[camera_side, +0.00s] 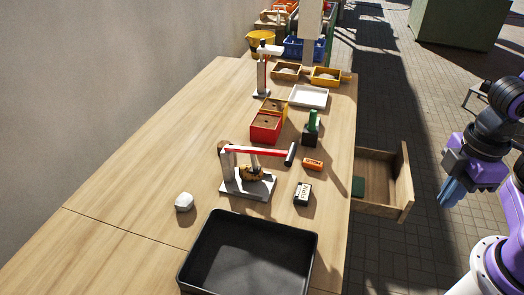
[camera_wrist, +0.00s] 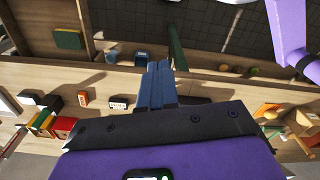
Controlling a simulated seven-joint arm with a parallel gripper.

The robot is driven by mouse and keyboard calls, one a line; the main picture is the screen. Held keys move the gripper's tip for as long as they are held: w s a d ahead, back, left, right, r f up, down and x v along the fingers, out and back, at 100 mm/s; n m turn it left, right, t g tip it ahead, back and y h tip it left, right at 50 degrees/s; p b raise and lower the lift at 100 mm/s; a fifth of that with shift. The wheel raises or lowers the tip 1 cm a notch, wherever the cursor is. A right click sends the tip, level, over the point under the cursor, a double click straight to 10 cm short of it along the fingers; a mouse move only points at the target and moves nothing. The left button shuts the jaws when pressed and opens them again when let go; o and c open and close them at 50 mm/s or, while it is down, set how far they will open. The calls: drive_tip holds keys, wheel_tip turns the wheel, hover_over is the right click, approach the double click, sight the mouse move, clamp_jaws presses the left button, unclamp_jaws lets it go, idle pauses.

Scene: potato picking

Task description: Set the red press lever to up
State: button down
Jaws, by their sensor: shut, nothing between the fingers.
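The red press lever (camera_side: 262,151) is on a press with a grey base (camera_side: 248,188) in the middle of the table. The lever lies nearly level, with its black handle (camera_side: 290,154) at the right end. A brown lump (camera_side: 250,173), like a potato, sits under the lever on the base. My gripper (camera_side: 450,194) is off to the right of the table, beyond the open drawer, well apart from the press. Its blue fingers (camera_wrist: 155,86) are closed together and empty in the wrist view. I cannot make out the lever clearly in the wrist view.
A black tray (camera_side: 247,255) is in front of the press. A dark stamp-like block (camera_side: 303,194), an orange block (camera_side: 313,164) and a white lump (camera_side: 184,202) lie nearby. An open drawer (camera_side: 388,182) juts out at right. A second press (camera_side: 262,78) stands farther back.

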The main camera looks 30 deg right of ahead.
drive_tip(key=c, duration=1.2)
unclamp_jaws()
drive_tip(key=shift+w+a, duration=0.1)
drive_tip(key=shift+o, duration=0.6)
drive_tip(key=w+a+r+m, duration=0.1)
drive_tip(key=w+a+r, duration=0.2)
drive_tip(key=w+a, duration=0.3)
drive_tip(key=w+a+r, duration=0.4)
drive_tip(key=w+a, duration=0.1)
drive_tip(key=w, duration=0.6)
drive_tip(key=shift+a+m, duration=0.4)
wheel_tip(320, 180, up, 4)
drive_tip(key=m, duration=0.2)
hover_over(280, 151)
wheel_tip(280, 151, down, 18)
drive_tip(key=shift+r, duration=0.15)
clamp_jaws()
